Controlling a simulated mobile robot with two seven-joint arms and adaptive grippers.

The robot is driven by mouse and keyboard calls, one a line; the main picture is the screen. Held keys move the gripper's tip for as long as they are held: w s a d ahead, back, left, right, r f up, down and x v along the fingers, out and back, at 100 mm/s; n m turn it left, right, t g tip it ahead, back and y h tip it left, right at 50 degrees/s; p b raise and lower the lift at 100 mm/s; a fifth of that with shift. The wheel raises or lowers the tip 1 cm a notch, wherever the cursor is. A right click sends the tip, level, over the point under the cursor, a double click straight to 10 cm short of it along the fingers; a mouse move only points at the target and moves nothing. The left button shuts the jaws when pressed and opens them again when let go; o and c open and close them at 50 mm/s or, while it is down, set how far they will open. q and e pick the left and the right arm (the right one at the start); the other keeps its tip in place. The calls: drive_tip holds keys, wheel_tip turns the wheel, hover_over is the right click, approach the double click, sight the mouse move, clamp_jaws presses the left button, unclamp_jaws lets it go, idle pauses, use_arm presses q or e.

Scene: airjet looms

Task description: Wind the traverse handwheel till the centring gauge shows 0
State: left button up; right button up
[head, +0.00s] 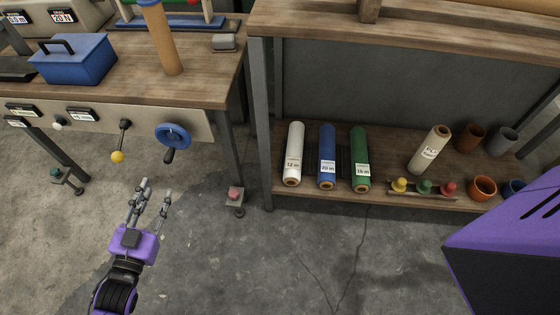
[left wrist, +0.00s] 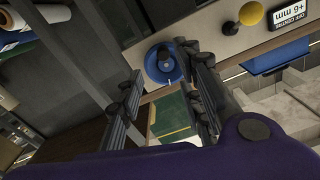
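The blue handwheel (head: 173,137) with a dark handle (head: 168,157) is on the pale front panel of the left bench. It also shows in the left wrist view (left wrist: 160,66), beyond and between my fingers. The off-centre gauge (head: 81,114) is on the same panel, left of a yellow-knobbed crank (head: 118,157). In the left wrist view the gauge (left wrist: 288,14) is upside down and appears to read +6 mm. My left gripper (head: 156,189) is open and empty, in front of and below the handwheel, apart from it. My right gripper is not in view.
A white knob (head: 58,124) and another label plate (head: 22,110) are on the panel. A blue toolbox (head: 75,60) and a tan roll (head: 160,38) stand on the bench. The right shelf (head: 300,204) holds several rolls and pots. The floor below is mostly clear.

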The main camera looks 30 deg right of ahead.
sight(167, 163)
use_arm(q)
drive_tip(key=b+x, duration=0.2)
drive_tip(key=x, duration=0.3)
drive_tip(key=b+x, duration=0.2)
drive_tip(key=x, duration=0.3)
drive_tip(key=shift+w+a+r, duration=0.1)
drive_tip(key=shift+a+r, duration=0.1)
drive_tip(key=shift+a, duration=0.05)
drive_tip(key=shift+w+d, duration=0.1)
drive_tip(key=shift+d, duration=0.05)
drive_tip(key=shift+w+r, duration=0.1)
drive_tip(key=shift+r, duration=0.05)
drive_tip(key=shift+c, duration=0.6)
